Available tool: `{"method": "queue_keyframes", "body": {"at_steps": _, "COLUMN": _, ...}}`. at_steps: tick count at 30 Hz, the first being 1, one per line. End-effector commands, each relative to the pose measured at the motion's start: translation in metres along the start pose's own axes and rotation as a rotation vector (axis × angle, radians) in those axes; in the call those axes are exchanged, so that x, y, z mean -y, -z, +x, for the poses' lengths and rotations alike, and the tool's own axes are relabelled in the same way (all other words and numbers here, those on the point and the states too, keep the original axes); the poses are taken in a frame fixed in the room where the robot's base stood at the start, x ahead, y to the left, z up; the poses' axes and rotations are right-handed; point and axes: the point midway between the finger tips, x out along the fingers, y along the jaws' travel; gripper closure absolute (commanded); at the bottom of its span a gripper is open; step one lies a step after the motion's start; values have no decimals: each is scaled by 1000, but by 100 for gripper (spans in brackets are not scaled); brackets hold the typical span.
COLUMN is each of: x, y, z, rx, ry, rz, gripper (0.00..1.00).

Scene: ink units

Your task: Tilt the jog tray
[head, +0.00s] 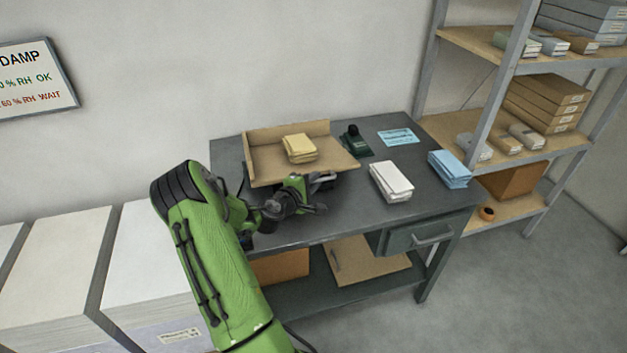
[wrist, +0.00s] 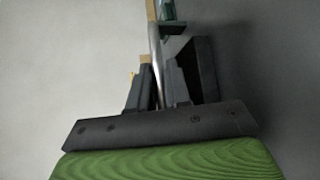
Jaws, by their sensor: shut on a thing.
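The jog tray (head: 341,160) is a tan board with low walls at its left and back, on the workbench. A stack of yellow sheets (head: 299,148) lies on it. My gripper (head: 318,186) is at the tray's near edge. In the wrist view, my gripper (wrist: 158,84) has its dark fingers closed around a slim metallic bar (wrist: 155,45), with a tan strip above it. The bar seems to belong to the tray; the exact contact is partly hidden. I cannot tell for sure how far the tray is tilted.
The grey workbench (head: 420,195) also holds a dark green device (head: 354,140), a blue card (head: 398,137), a white stack (head: 391,183) and a blue stack (head: 450,168). A shelf rack (head: 490,100) stands at right. Large white paper stacks (head: 150,250) stand at left.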

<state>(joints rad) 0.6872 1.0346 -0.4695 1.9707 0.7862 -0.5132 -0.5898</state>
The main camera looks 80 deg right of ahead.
Motion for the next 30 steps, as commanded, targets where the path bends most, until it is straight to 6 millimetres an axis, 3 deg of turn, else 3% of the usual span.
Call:
{"method": "queue_keyframes", "body": {"at_steps": 10, "x": -6, "y": 1, "z": 0, "rx": -2, "ry": -8, "rz": 2, "gripper": 100}}
{"method": "queue_keyframes", "body": {"at_steps": 11, "x": -6, "y": 1, "z": 0, "rx": -2, "ry": -8, "rz": 2, "gripper": 80}}
{"method": "queue_keyframes", "body": {"at_steps": 14, "x": -6, "y": 1, "z": 0, "rx": -2, "ry": -7, "rz": 3, "gripper": 65}}
{"method": "queue_keyframes", "body": {"at_steps": 23, "x": -4, "y": 1, "z": -2, "rx": -2, "ry": -2, "rz": 1, "gripper": 64}}
{"method": "queue_keyframes", "body": {"at_steps": 26, "x": -4, "y": 2, "z": -15, "rx": -3, "ry": -1, "rz": -1, "gripper": 64}}
{"method": "queue_keyframes", "body": {"at_steps": 30, "x": -3, "y": 2, "z": -52, "rx": -6, "ry": -1, "rz": -3, "gripper": 64}}
